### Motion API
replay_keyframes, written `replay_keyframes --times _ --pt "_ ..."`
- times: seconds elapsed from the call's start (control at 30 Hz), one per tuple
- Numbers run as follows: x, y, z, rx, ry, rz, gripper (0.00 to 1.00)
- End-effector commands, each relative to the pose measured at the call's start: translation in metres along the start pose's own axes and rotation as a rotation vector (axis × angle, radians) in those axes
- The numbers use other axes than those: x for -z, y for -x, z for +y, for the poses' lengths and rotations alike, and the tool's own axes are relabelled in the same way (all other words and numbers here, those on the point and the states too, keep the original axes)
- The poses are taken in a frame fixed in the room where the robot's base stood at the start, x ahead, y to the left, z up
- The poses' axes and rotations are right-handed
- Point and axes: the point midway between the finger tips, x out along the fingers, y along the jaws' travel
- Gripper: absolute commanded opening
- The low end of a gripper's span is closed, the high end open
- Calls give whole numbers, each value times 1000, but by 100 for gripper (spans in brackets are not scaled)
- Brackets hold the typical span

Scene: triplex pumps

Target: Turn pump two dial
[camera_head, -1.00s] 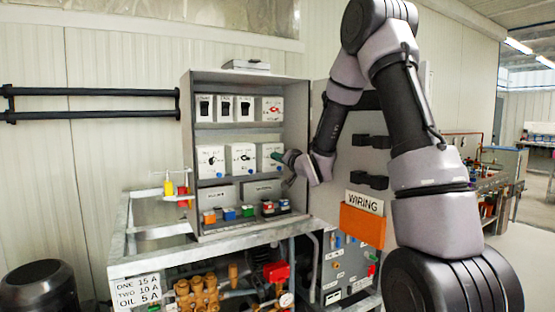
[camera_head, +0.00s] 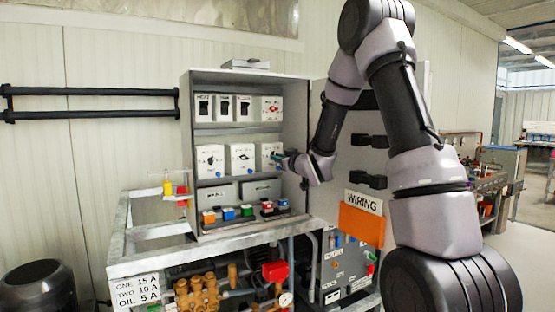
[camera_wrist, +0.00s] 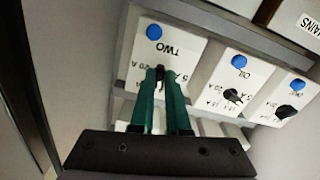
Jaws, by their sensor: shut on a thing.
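The pump two dial (camera_wrist: 159,73) is a small black knob on a white box labelled TWO (camera_wrist: 172,48), with a blue button (camera_wrist: 154,32) and amp markings. My gripper (camera_wrist: 160,80) has two green fingers shut on this dial, partly hiding it. In the head view, the TWO box (camera_head: 265,150) is the right one of the middle row, and my gripper (camera_head: 278,158) reaches it from the right. The dial is hidden there. A placard (camera_head: 138,286) reads ONE 15 A, TWO 10 A, OIL 5 A.
Boxes with dials labelled OIL (camera_wrist: 240,80) and ONE (camera_wrist: 284,98) stand beside it. A row of switch boxes (camera_head: 225,108) is above, and coloured blocks (camera_head: 228,214) are below. The cabinet door with an orange WIRING holder (camera_head: 362,222) is close by my arm.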

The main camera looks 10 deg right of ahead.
Motion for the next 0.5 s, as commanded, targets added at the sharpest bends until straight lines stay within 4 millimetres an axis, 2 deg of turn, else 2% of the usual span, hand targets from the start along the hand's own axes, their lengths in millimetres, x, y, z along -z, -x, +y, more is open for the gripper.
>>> replay_keyframes --times 0.2,0.5 --pt "-1 0 0 1 128 -3 0" --pt "-1 1 0 1 216 -3 0"
